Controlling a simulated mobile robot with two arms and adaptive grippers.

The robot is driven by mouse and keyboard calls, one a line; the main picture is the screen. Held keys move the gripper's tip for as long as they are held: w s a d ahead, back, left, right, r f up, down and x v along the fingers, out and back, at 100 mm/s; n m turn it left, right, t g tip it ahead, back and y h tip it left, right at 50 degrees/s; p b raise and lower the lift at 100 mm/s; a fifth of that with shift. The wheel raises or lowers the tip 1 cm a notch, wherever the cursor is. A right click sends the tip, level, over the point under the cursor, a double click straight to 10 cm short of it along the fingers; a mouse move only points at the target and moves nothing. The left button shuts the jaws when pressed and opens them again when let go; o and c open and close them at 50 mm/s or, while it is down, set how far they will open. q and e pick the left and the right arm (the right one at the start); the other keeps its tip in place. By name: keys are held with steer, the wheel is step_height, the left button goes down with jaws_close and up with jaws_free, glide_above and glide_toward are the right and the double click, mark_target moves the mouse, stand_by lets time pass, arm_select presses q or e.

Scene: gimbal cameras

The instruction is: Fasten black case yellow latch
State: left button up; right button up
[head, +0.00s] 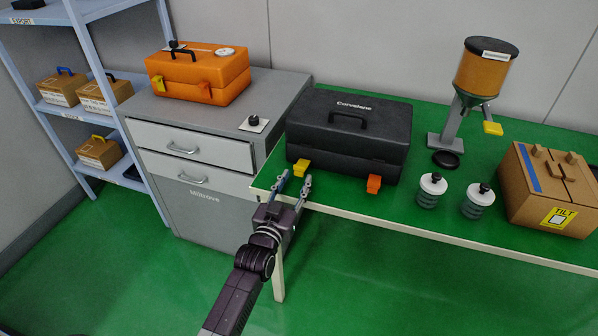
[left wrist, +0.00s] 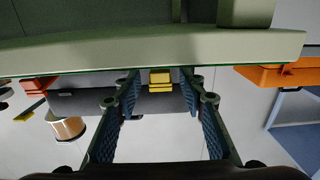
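The black case (head: 350,137) stands on the green table with its lid down. Its yellow latch (head: 301,167) is at the left of the front face and appears to stick out; its exact angle is hard to tell. An orange latch (head: 374,183) is at the right of the front. My left gripper (head: 294,182) is open and empty at the table's front edge, just in front of the yellow latch and apart from it. In the upside-down left wrist view, the yellow latch (left wrist: 160,80) shows between the open fingers (left wrist: 160,98). My right gripper is not in view.
The green table's edge (head: 440,237) runs close to my left gripper. Right of the case are two grey jars (head: 430,190) (head: 477,201), a dispenser (head: 486,70) and a brown box (head: 552,190). A grey cabinet (head: 208,205) with an orange case (head: 198,75) stands left.

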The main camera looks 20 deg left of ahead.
mark_target(299, 174)
arm_select(q)
steer(key=shift+w, duration=1.75)
steer(key=shift+d, duration=0.1)
steer(key=shift+r, duration=0.15)
jaws_close()
